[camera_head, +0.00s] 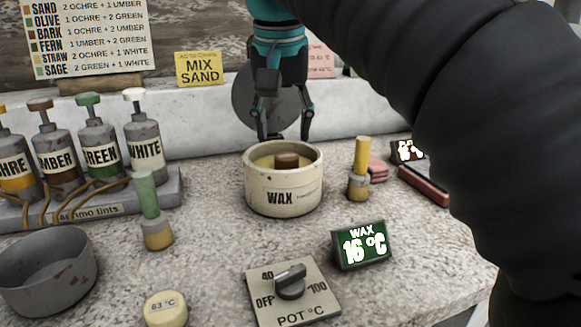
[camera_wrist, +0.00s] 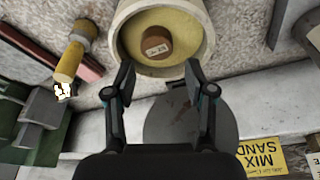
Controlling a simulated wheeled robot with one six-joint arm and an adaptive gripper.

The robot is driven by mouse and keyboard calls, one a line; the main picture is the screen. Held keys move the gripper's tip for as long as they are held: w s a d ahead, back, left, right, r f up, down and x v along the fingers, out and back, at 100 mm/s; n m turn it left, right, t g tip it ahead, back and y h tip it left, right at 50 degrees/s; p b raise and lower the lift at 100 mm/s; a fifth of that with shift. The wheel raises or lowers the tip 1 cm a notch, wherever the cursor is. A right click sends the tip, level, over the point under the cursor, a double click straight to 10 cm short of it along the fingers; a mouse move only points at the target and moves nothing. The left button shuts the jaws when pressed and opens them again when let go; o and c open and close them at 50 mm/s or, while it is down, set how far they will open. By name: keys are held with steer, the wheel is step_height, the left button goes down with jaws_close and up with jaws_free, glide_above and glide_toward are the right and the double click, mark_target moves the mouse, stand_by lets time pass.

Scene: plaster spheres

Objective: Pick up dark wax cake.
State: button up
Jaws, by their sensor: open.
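The dark wax cake (camera_head: 287,160) is a small brown cylinder inside the cream pot labelled WAX (camera_head: 283,204). In the wrist view the cake (camera_wrist: 156,43) shows a pale label and sits on the yellow wax in the round pot (camera_wrist: 208,24). My gripper (camera_head: 284,138) is open and empty, its fingers pointing down over the back part of the pot. In the wrist view my gripper (camera_wrist: 160,72) has its fingertips apart on either side of the pot's near rim, with the cake beyond them. The fingers do not touch the cake.
A yellow-topped bottle (camera_head: 361,165) stands right of the pot, a green-topped one (camera_head: 149,210) left. A WAX 16 °C display (camera_head: 361,246) and a dial panel (camera_head: 290,290) stand in front. Tint pumps (camera_head: 100,150) line the left.

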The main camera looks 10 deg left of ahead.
mark_target(287, 155)
steer(key=shift+b+x, duration=0.8)
steer(key=shift+x, duration=1.85)
steer(key=shift+d, duration=0.2)
steer(key=shift+c, duration=0.3)
steer(key=c, duration=0.7)
